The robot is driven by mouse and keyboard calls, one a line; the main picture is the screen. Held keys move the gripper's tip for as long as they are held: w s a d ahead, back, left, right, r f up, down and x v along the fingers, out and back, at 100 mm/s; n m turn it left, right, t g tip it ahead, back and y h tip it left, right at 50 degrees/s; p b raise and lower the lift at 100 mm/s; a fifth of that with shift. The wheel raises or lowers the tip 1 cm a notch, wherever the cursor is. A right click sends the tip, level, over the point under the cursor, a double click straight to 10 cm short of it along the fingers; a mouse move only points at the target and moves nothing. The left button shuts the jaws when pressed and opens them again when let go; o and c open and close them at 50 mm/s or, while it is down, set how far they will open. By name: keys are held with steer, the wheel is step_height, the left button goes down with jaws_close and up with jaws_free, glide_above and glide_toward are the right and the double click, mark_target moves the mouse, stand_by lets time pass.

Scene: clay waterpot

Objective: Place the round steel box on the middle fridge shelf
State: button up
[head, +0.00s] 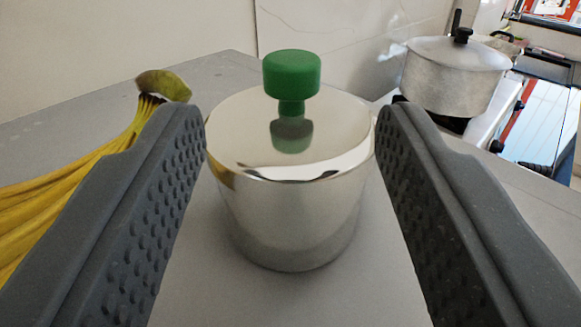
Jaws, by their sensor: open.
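The round steel box (290,215) stands upright on the grey counter, in the middle of the head view. It is shiny, with a steel lid and a green knob (291,75) on top. My gripper (290,118) is open, with one dark grey textured finger on each side of the box. The fingertips reach about the height of the lid's rim. The left fingertip overlaps the lid's left edge in the picture, and I cannot tell whether either finger touches the box. No fridge or shelf shows in this view.
Yellow bananas (70,203) lie on the counter close to my left finger. A lidded metal pot (452,80) stands on a stove behind the right finger. A pale wall (130,45) runs behind the counter (75,115). Bare counter lies in front of the box.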

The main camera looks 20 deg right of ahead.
mark_target(290, 82)
steer(key=shift+p+x, duration=0.5)
steer(key=shift+x, duration=1.65)
steer(key=shift+w+d, duration=0.15)
steer(key=shift+w, duration=0.2)
jaws_close()
